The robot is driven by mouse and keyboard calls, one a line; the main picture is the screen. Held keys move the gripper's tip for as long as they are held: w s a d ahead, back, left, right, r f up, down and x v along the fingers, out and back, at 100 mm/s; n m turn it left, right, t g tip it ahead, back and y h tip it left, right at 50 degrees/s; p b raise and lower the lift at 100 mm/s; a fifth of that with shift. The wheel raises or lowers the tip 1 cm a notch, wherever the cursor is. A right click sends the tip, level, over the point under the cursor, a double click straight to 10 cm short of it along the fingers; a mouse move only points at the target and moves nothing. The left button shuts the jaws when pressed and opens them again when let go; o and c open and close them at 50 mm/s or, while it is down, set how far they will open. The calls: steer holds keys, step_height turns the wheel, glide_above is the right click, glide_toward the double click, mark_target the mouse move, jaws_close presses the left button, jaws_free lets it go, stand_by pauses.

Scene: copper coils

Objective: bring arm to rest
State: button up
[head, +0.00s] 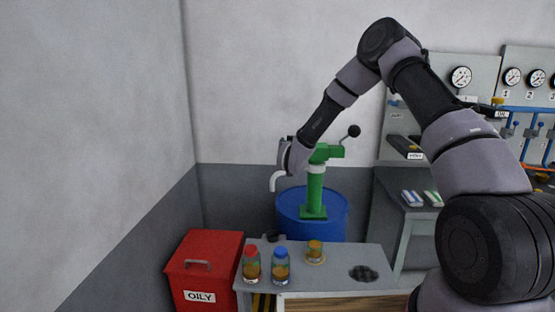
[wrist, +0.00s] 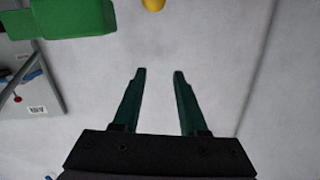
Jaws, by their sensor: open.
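My arm reaches from the right side of the head view, bends high up and comes down to the green hand pump (head: 316,190) on the blue drum. My gripper (wrist: 158,73) is open and empty in the wrist view, with two dark green fingers apart and plain wall behind them. In the head view the arm's end is just left of the pump's top and overlaps it in the picture. I cannot tell there whether they touch. A green block (wrist: 75,17), apparently part of the pump, shows at the upper left of the wrist view, clear of the fingers.
The blue drum (head: 338,227) stands behind a grey bench (head: 330,275) carrying a red-capped jar (head: 251,268), a blue-capped jar (head: 281,268) and an amber cup (head: 315,250). A red OILY bin (head: 205,262) is at left. Gauge panels (head: 461,77) hang at right.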

steer(key=s+d+r+n+g+y, duration=0.1)
steer(key=s+d+r, duration=0.1)
steer(key=r, duration=0.5)
steer(key=s+d+r+g+y, duration=0.1)
steer(key=s+d+r, duration=0.1)
steer(key=r, duration=0.4)
steer(key=s+d+r+g, duration=0.1)
steer(key=s+d+r, duration=0.25)
steer(key=s, duration=0.25)
steer(key=s+d+r+g, duration=0.2)
steer(key=s+r, duration=0.3)
steer(key=s+d+m+g, duration=0.2)
steer(key=s+d, duration=0.3)
steer(key=s, duration=1.1)
steer(key=s+d+r+m+g, duration=0.1)
steer(key=s+d+g, duration=0.2)
steer(key=s, duration=1.3)
steer(key=d, duration=0.2)
steer(key=shift+d+m, duration=0.3)
steer(key=shift+m, duration=0.1)
steer(key=shift+w+d+r, duration=0.1)
